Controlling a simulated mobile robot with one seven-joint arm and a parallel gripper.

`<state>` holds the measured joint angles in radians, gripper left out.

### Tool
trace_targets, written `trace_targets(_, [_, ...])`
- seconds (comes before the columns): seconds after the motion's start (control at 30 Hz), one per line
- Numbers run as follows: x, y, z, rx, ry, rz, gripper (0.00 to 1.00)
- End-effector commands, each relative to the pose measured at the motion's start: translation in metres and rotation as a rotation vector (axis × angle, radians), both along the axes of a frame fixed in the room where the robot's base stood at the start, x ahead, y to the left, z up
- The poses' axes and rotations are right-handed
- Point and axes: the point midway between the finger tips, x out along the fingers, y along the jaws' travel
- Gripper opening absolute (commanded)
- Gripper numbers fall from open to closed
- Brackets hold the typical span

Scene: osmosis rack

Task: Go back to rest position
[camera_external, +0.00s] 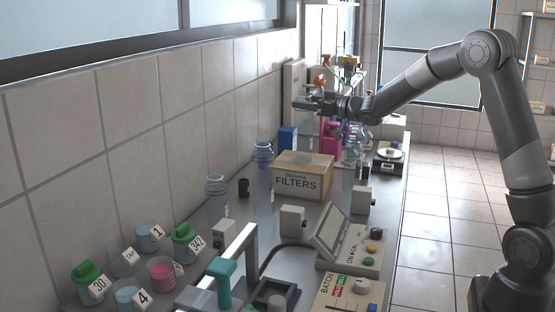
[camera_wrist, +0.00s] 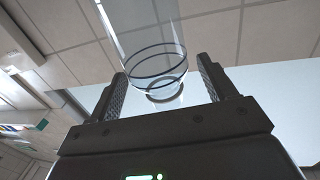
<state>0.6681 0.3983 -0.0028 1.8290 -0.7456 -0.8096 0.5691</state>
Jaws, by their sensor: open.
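My gripper (camera_external: 304,104) is at the end of my outstretched arm, above the far part of the bench near the tiled wall, pointing left. In the wrist view my gripper (camera_wrist: 161,70) shows two dark ridged fingers spread apart. A clear glass vessel (camera_wrist: 148,40) with dark rings around its lower end shows between and beyond the fingers. A gap shows on both sides of it. I cannot tell how far it is from the fingertips.
A cardboard FILTERS box (camera_external: 302,178), a tall clear bottle (camera_external: 263,180) and a blue box (camera_external: 287,138) stand below my gripper. Labelled jars (camera_external: 162,272) stand at the near left. The floor (camera_external: 450,190) right of the bench is clear.

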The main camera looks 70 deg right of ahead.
Motion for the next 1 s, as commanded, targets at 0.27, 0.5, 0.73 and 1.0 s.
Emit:
trace_targets(0.27, [0.000,0.000,0.000,-0.001,0.000,-0.001,0.77])
trace_targets(0.5, [-0.014,0.017,0.019,-0.052,0.027,-0.051,0.77])
trace_targets(0.73, [-0.042,0.064,0.043,-0.099,0.133,-0.125,0.77])
trace_targets(1.0, [-0.098,0.152,0.051,-0.052,0.351,-0.165,0.77])
